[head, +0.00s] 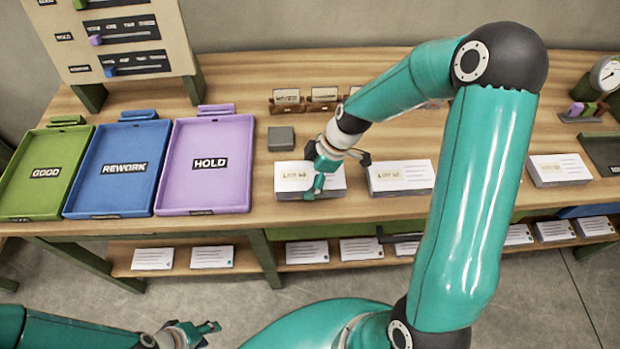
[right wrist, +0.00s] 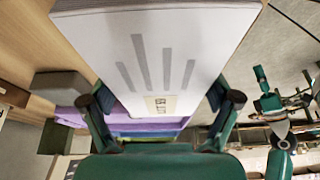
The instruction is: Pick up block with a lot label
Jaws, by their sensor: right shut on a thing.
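A white block (head: 300,188) with printed lines and a tan lot label sits near the front edge of the bench. My right gripper (head: 327,172) is shut on it from above, one finger on each side. In the right wrist view the block (right wrist: 150,45) fills the space between the fingers, its small tan label (right wrist: 160,106) near the palm. Whether it touches the bench is hard to tell. A similar labelled block (head: 402,178) lies just to its right, and another (head: 560,170) further right. My left gripper (head: 192,334) is empty, low at the front left, with its fingers apart.
Three trays stand at left: green GOOD (head: 15,198), blue REWORK (head: 110,190) and purple HOLD (head: 205,190). A grey block (head: 281,138) lies behind the held block. A card rack (head: 300,104) stands further back. White blocks (head: 212,257) line the shelf below.

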